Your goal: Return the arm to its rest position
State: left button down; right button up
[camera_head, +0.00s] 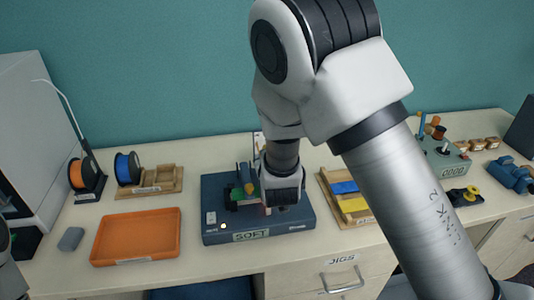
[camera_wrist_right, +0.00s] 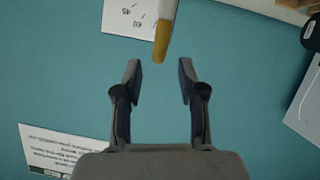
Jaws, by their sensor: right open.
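My right arm comes in from the right of the head view and reaches over the workbench. Its wrist end is over the dark blue station marked SOFT (camera_head: 225,238), and the fingers are hard to make out there. In the right wrist view my right gripper (camera_wrist_right: 160,72) is open, with nothing between its fingers. A yellow rod-like piece (camera_wrist_right: 163,38) shows just beyond the fingertips, apart from them. My left gripper is not in view; only a grey-white part of my left arm shows at the left edge of the head view.
An orange tray (camera_head: 137,237), an orange spool (camera_head: 80,174), a blue spool (camera_head: 127,168) and a wooden tray (camera_head: 160,180) stand left of the station. A rack with blue and yellow pieces (camera_head: 344,187) and a green control box (camera_head: 443,158) stand right.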

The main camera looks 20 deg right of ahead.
jog(key=shift+v, duration=0.8)
jog(key=shift+w, duration=0.1)
jog(key=shift+f, duration=0.1)
